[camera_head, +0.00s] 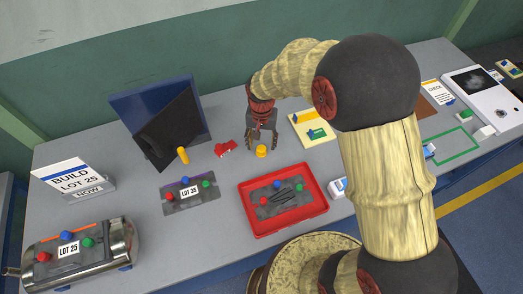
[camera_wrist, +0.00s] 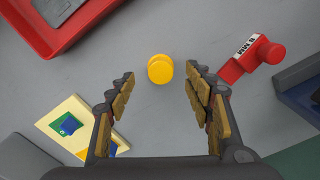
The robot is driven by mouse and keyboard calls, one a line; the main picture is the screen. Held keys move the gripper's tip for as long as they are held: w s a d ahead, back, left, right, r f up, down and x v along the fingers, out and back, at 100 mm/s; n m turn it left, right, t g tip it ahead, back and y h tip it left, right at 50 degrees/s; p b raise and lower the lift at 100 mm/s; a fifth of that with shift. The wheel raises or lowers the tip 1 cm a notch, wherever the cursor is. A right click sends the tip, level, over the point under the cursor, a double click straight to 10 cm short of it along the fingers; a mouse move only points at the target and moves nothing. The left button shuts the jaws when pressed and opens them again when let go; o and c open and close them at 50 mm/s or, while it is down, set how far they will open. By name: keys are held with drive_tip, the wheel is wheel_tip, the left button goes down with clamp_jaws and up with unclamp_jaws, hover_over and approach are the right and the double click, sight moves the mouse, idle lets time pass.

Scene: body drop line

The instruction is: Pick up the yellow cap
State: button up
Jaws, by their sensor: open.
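The yellow cap (camera_head: 261,151) is a small round piece on the grey table, behind the red tray. In the wrist view the yellow cap (camera_wrist: 160,69) lies at the upper middle, ahead of the fingertips and centred on the gap between them. My gripper (camera_head: 262,146) points down close behind the cap in the head view. The fingers of my gripper (camera_wrist: 159,82) are spread open in the wrist view, with nothing between the pads. I cannot tell from these views how high the fingertips are above the table.
A red tray (camera_head: 246,222) with a grey part in it stands in front. A red piece (camera_head: 226,148) lies left of my gripper; a cream board (camera_head: 325,133) lies right. A yellow cylinder (camera_head: 183,155) stands near the dark screen (camera_head: 170,130). Bare table surrounds the cap.

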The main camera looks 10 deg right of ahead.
sight(261, 149)
wheel_tip(261, 149, down, 4)
drive_tip(key=shift+r+b, duration=0.15)
drive_tip(key=shift+b, duration=0.15)
drive_tip(key=c, duration=0.3)
drive_tip(key=c, duration=0.6)
drive_tip(key=shift+o, duration=0.2)
drive_tip(key=shift+r, duration=0.15)
